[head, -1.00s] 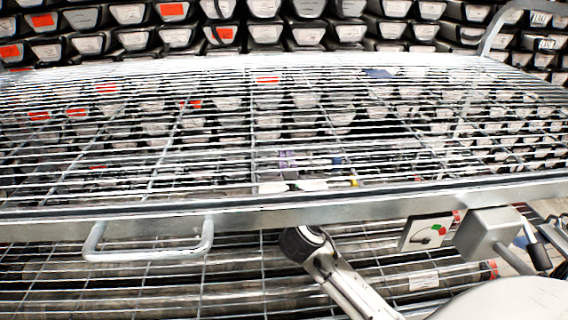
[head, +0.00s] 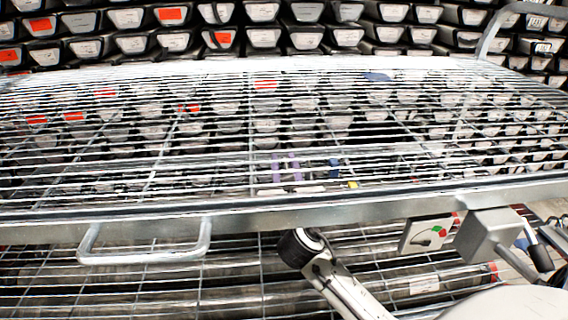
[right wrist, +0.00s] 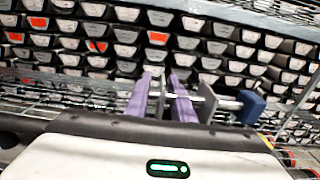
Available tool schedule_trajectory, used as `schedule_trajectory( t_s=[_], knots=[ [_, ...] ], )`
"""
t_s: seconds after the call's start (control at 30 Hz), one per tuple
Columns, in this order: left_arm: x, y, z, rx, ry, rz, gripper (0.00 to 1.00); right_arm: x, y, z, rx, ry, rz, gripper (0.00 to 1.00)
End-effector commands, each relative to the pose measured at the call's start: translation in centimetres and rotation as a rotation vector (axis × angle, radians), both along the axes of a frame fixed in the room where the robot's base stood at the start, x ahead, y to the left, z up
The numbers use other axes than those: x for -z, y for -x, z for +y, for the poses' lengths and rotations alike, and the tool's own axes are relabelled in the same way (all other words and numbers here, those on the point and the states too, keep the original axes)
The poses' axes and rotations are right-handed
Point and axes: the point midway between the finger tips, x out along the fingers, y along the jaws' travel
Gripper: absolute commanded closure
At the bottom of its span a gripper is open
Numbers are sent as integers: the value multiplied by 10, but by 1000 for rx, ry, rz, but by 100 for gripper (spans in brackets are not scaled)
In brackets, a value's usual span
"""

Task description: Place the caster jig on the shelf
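My right gripper (head: 286,168) shows through the wire mesh deck (head: 400,190) in the head view, its two purple fingers pointing away. In the right wrist view the fingers of the right gripper (right wrist: 160,95) stand a little apart, with a silver piece between them. This seems to be part of the caster jig (right wrist: 228,103), whose grey rod and plate reach right to a dark blue end. The blue end of the caster jig also shows in the head view (head: 334,168), partly hidden by wires. My left gripper is not in view.
Rows of dark bins with white and orange labels (head: 265,38) fill the back. The deck's front rail carries a handle (head: 145,255) and a grey box (head: 490,235). Long cylinders (head: 120,285) lie lower down. In the wrist view, mesh (right wrist: 285,20) hangs over the upper right.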

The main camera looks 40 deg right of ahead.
Motion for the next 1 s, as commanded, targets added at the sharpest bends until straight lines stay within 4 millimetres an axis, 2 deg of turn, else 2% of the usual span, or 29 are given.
schedule_trajectory(
  t_s=[0.17,0.4,0.6,0.8,1.0],
  knots=[
    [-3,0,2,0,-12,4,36,-3,13,8,-1,1,3,78],
    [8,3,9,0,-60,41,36,-3,57,35,-1,-2,3,78],
    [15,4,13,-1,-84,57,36,-2,88,54,0,-2,2,78],
    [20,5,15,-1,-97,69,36,-3,101,62,1,-2,-1,78],
    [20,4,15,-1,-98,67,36,-3,103,63,1,-1,-3,78]
  ],
)
